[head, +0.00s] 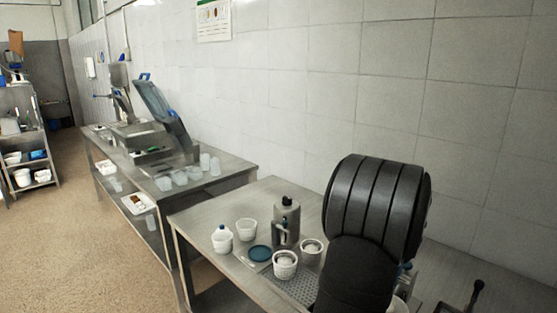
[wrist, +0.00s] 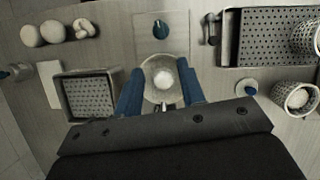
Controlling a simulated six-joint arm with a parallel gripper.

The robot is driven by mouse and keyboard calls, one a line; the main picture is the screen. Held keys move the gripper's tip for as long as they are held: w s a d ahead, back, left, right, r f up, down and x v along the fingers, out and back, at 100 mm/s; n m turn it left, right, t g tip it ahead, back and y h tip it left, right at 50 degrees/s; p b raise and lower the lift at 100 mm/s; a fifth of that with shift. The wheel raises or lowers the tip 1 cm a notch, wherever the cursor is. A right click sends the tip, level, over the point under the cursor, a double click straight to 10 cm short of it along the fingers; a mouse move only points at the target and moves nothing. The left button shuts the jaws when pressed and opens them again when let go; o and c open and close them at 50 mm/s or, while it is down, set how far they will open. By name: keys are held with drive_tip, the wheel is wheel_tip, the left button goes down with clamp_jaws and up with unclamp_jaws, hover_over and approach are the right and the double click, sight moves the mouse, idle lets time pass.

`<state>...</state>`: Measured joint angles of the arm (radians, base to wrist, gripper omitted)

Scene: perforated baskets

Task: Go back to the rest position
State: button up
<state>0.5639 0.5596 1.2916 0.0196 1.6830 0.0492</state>
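My gripper (wrist: 161,92) shows in the wrist view as two blue fingers spread apart. Between them, below, is a round pale container (wrist: 150,98) with a white lump (wrist: 163,79) inside. The fingers stand on either side of it; I cannot tell whether they touch it. In the head view my black arm fills the right front and hides the gripper.
The wrist view shows a square perforated basket (wrist: 64,92) at left, white rounded pieces (wrist: 53,32) above it, and a perforated tray (wrist: 270,45) at right. In the head view, a metal pitcher (head: 287,218), white perforated baskets (head: 285,270) and a blue disc (head: 260,253) stand left of my arm.

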drive_tip(key=x, duration=1.6)
drive_tip(key=shift+w+f, duration=0.1)
drive_tip(key=shift+w, duration=0.05)
drive_tip(key=n+h, duration=0.1)
drive_tip(key=n, duration=0.3)
drive_tip(key=shift+w+a, duration=0.1)
drive_tip(key=shift+a, duration=0.1)
drive_tip(key=n+h, duration=0.2)
drive_tip(key=n, duration=0.2)
drive_tip(key=shift+a+n+g, duration=0.15)
drive_tip(key=shift+n+g, duration=0.15)
drive_tip(key=shift+g, duration=0.1)
drive_tip(key=n+h, duration=0.1)
drive_tip(key=n, duration=0.2)
drive_tip(key=shift+a+t, duration=0.15)
drive_tip(key=shift+t, duration=0.15)
drive_tip(key=n+h, duration=0.1)
drive_tip(key=n, duration=0.3)
drive_tip(key=shift+a+t+h, duration=0.1)
drive_tip(key=shift+t+h, duration=0.3)
